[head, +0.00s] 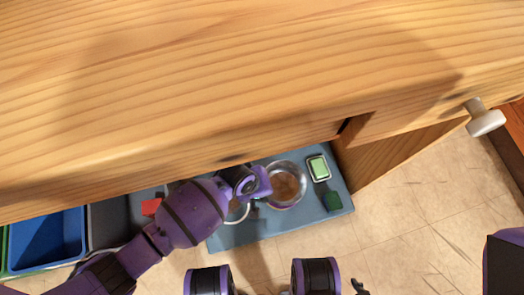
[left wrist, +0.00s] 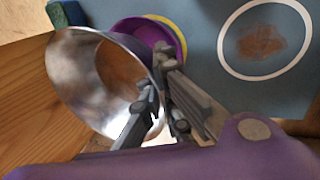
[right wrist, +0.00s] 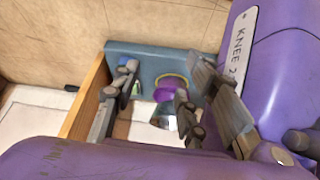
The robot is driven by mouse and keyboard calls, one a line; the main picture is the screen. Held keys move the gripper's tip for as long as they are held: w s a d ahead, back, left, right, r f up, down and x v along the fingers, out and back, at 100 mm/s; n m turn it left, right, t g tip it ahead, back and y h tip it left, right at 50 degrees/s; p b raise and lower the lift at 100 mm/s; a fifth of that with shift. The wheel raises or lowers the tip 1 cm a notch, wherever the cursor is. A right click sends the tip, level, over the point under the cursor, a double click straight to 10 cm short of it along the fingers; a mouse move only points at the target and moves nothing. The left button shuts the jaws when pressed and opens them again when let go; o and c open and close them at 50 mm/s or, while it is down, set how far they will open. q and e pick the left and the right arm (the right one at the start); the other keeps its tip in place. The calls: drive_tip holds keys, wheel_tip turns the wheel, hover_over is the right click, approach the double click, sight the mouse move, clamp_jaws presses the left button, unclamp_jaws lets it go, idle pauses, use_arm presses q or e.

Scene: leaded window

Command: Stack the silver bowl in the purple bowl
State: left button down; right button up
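The silver bowl (left wrist: 88,80) is shiny, and its rim is between my left gripper's fingers (left wrist: 160,90), one inside and one outside. It also shows from above in the head view (head: 287,190), beside my left gripper (head: 262,184). The purple bowl (left wrist: 148,27) is behind the silver bowl in the left wrist view, partly hidden, over a yellow ring. I cannot tell whether the bowls touch. In the right wrist view, the purple bowl (right wrist: 164,95) shows above part of the silver bowl (right wrist: 163,118). My right gripper (right wrist: 160,70) has its fingers apart, empty.
The blue-grey surface (head: 240,238) lies below the overhanging wooden top (head: 220,80). It carries a white ring (left wrist: 222,45), a green-topped item (head: 319,168) and a dark green block (head: 333,201). A red block (head: 151,207) and blue bin (head: 45,240) are left.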

use_arm(q)
drive_tip(key=f, duration=0.1)
drive_tip(key=f+b, duration=0.2)
drive_tip(key=shift+w+d+f, duration=0.15)
drive_tip(key=shift+w+f, duration=0.15)
drive_tip(key=shift+f, duration=0.6)
drive_tip(key=c, duration=2)
unclamp_jaws()
